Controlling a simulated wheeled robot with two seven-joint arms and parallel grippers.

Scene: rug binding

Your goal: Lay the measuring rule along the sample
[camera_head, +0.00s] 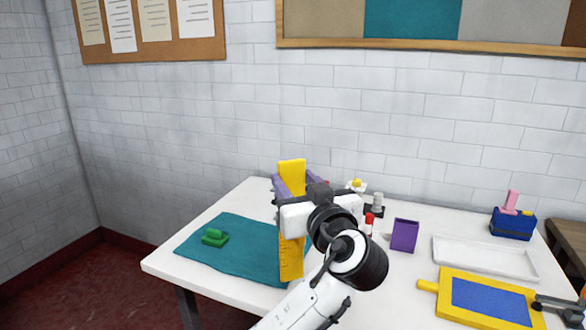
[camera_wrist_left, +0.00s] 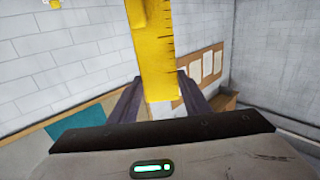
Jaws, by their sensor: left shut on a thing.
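The measuring rule is a long yellow strip (camera_head: 291,262) with dark tick marks. My left gripper (camera_head: 297,186) is shut on it and holds it roughly upright over the table, in front of the sample's right part. In the left wrist view the rule (camera_wrist_left: 157,60) stands between the two purple-grey fingers (camera_wrist_left: 160,95). The sample looks to be the flat teal piece (camera_head: 245,258) on the table's left side. A small green block (camera_head: 214,237) rests on it. The rule and arm hide the sample's right end. My right gripper is not seen.
The white table (camera_head: 400,280) also carries a purple holder (camera_head: 404,235), a red-topped bottle (camera_head: 368,222), a white tray (camera_head: 486,258), a yellow-framed blue pad (camera_head: 489,298) and a blue box (camera_head: 513,224). A dark tool (camera_head: 556,305) lies at the right edge.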

